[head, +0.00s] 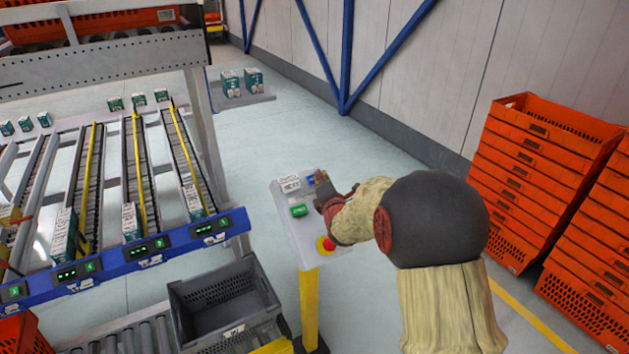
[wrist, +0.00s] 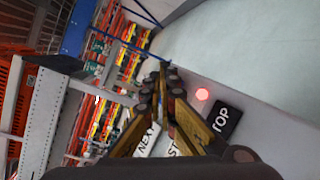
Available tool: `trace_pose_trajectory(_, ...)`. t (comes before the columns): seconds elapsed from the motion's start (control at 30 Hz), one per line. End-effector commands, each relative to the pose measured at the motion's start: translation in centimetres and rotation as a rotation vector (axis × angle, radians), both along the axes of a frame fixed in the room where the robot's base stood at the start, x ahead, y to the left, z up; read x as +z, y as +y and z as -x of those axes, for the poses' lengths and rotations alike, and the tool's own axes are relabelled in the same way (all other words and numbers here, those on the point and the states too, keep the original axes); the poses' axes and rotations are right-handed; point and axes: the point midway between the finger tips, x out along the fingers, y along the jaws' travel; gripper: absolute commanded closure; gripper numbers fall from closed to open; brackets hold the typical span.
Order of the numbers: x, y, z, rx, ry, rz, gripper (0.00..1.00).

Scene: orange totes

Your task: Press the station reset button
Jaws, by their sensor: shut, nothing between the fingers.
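The station's control panel (head: 291,232) stands on a yellow post. It carries a NEXT label (head: 290,185), a green button (head: 298,210), a red round button (head: 326,243) on yellow, and a small blue part (head: 311,181) beside my fingertips. I read no reset label. My gripper (head: 321,178) is shut and empty over the panel's far right part; I cannot tell if it touches. In the wrist view, my closed fingers (wrist: 166,70) partly cover the panel.
A grey crate (head: 195,286) stands left of the panel post. Roller lanes with cartons lie beyond a blue rail (head: 110,262). Stacked orange totes (head: 540,160) stand at the right.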

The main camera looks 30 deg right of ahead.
Motion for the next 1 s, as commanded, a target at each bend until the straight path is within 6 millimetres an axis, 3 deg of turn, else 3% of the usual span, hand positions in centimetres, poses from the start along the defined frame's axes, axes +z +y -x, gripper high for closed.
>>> trace_pose_trajectory(0.57, -0.2, 0.0, -0.2, 0.000, 0.000, 0.000, 1.00)
trace_pose_trajectory(1.0, 1.2, 0.0, 0.9, 0.000, -0.002, -0.001, 1.00)
